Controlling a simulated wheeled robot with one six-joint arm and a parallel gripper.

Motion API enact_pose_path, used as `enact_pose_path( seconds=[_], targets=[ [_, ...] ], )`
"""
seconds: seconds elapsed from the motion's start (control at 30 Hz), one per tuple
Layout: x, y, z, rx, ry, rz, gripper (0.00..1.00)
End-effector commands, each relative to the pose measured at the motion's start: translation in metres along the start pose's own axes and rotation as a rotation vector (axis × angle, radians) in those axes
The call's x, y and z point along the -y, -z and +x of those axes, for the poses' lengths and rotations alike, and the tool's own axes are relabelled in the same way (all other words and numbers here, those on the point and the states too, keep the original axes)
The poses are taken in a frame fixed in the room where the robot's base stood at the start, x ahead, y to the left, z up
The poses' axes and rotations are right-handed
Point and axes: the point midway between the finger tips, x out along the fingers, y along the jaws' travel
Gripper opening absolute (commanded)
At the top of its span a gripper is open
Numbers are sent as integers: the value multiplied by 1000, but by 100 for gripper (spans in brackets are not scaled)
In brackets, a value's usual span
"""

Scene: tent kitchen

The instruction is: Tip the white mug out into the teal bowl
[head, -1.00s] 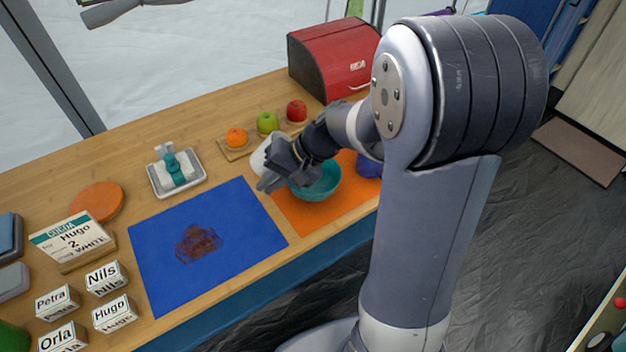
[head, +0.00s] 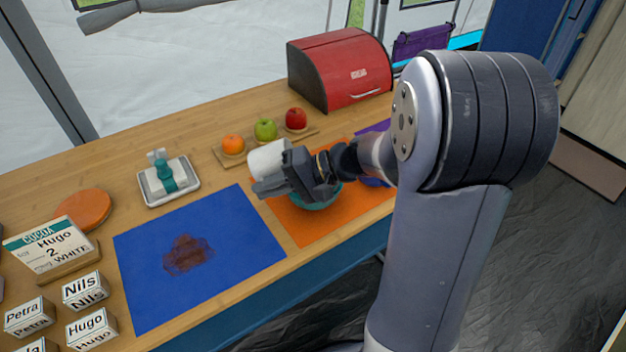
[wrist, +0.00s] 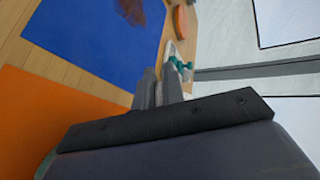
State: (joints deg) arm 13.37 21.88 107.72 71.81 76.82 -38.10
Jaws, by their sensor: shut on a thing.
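My gripper (head: 272,182) is shut on the white mug (head: 267,160), which it holds above the counter in the head view. The mug looks tipped well over onto its side. My fingers hide part of it, and I cannot see its mouth or contents. The teal bowl (head: 324,202) stands on the orange mat (head: 308,231), just below and right of the mug, largely hidden by my gripper. In the wrist view my fingers (wrist: 158,90) show close together, and a sliver of teal, likely the bowl (wrist: 44,166), shows at the lower left.
A blue mat (head: 200,254) with a brown stain (head: 188,255) lies to the left. Behind are a tray with a teal item (head: 168,180), fruit on a board (head: 265,129) and a red bread bin (head: 340,68). Name blocks (head: 86,289) and a label card (head: 45,244) stand at far left.

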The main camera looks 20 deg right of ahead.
Motion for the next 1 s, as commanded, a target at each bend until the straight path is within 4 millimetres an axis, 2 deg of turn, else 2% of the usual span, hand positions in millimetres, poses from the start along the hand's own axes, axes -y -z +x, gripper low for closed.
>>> enact_pose_path(
  seconds=[0.37,1.0],
  targets=[
    [2,0,-3,-2,69,0,0],
    [4,0,-24,-3,221,-2,0]
  ],
)
